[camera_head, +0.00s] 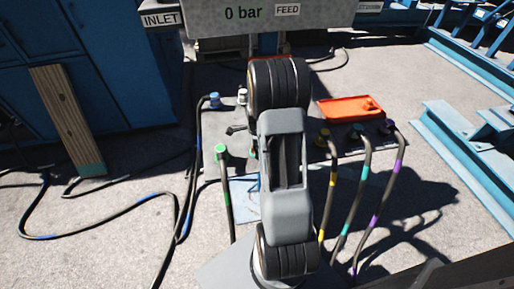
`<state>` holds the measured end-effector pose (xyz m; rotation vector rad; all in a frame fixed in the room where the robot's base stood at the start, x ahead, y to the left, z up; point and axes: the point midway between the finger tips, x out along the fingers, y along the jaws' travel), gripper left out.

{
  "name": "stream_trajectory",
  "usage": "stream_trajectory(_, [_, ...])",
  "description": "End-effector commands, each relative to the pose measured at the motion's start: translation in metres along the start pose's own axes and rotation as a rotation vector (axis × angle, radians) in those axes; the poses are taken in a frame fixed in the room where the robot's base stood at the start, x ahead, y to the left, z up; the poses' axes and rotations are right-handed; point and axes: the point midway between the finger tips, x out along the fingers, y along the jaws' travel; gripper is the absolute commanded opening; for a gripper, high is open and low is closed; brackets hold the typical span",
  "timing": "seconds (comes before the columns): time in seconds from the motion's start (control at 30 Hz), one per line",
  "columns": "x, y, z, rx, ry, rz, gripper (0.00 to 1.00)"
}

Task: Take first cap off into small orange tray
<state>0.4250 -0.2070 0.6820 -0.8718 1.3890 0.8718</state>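The small orange tray (345,113) lies at the right rear of a grey panel (208,163). A small orange-red piece (370,104) shows at the tray's right side; I cannot tell whether it is a cap. A blue-topped fitting (214,100) and a white-topped fitting (242,95) stand at the panel's left rear. A green-topped fitting (221,149) stands nearer. I cannot tell which part is the first cap. My arm covers the middle of the panel. My gripper is not visible, hidden behind the arm or out of frame.
Hoses with yellow (333,180), teal (364,173) and purple (399,166) bands run down from the panel's right side. Dark hoses cross the floor at left. A feed sign (262,13) reading 0 bar hangs behind. Blue steel frames (470,150) stand at right.

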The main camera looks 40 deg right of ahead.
Motion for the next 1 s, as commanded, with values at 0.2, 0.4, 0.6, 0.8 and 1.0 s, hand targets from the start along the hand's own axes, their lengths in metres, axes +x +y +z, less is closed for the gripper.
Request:
stream_trajectory(0.2, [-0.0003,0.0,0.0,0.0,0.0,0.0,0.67])
stream_trajectory(0.4, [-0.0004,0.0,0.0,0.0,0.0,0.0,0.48])
stream_trajectory(0.6, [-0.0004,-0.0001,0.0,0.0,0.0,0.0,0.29])
stream_trajectory(0.8, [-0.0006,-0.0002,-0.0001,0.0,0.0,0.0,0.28])
stream_trajectory(1.0, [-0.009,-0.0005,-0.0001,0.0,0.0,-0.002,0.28])
